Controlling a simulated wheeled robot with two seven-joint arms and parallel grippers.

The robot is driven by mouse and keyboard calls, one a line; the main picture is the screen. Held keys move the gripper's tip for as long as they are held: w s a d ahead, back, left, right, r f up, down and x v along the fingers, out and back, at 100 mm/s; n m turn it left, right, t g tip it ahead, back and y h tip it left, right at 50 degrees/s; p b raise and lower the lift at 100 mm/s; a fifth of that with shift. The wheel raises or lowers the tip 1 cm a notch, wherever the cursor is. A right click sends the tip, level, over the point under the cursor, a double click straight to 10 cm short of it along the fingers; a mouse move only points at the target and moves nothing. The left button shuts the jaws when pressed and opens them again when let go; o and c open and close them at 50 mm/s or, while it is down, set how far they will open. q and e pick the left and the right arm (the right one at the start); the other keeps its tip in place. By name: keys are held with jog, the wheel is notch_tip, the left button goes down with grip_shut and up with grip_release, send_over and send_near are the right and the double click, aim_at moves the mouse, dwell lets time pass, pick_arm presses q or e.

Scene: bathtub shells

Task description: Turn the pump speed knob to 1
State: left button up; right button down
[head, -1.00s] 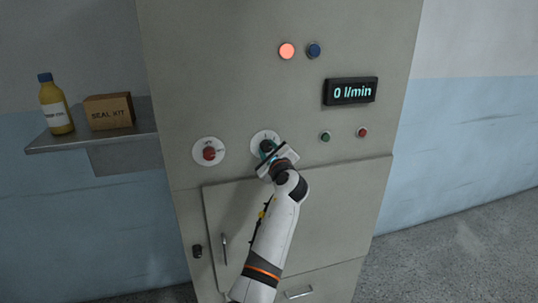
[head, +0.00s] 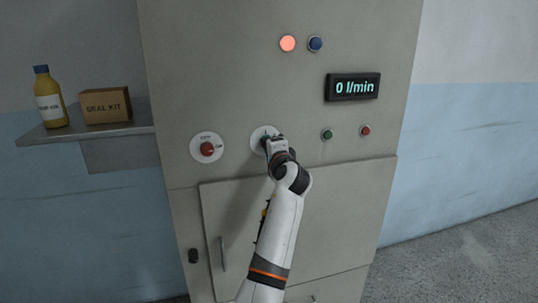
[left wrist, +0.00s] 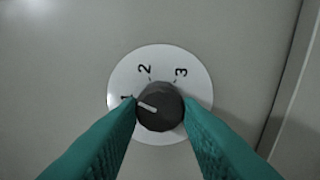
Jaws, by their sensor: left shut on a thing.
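The pump speed knob (left wrist: 159,106) is black with a white pointer line, on a round white dial (left wrist: 178,60) marked 1, 2 and 3. In the left wrist view the pointer aims left and slightly up, toward the 1, which the left finger partly covers. My left gripper (left wrist: 160,110) has its teal fingers shut on the knob's sides. In the head view my left gripper (head: 271,143) covers the knob and part of the dial (head: 258,139). The display (head: 353,87) reads 0 l/min. My right gripper is not in view.
A red switch (head: 207,149) on a white plate is left of the dial. Green (head: 327,134) and red (head: 365,130) buttons are to its right. A lit red lamp (head: 287,44) and a blue button (head: 315,44) are above. A shelf (head: 95,134) holds a bottle and box.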

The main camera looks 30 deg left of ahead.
pick_arm(q)
jog(key=n+b, duration=0.2)
jog(key=n, duration=0.2)
jog(key=shift+r+b, duration=0.15)
jog(key=shift+b, duration=0.15)
jog(key=shift+r, duration=0.1)
dwell(0.4)
jog(key=o, duration=0.8)
jog(key=shift+o, duration=0.9)
jog(key=shift+w+a+f, duration=0.1)
jog(key=shift+w+f, duration=0.05)
jog(key=shift+f, duration=0.05)
jog(key=b+v, duration=0.2)
jog(key=v, duration=1)
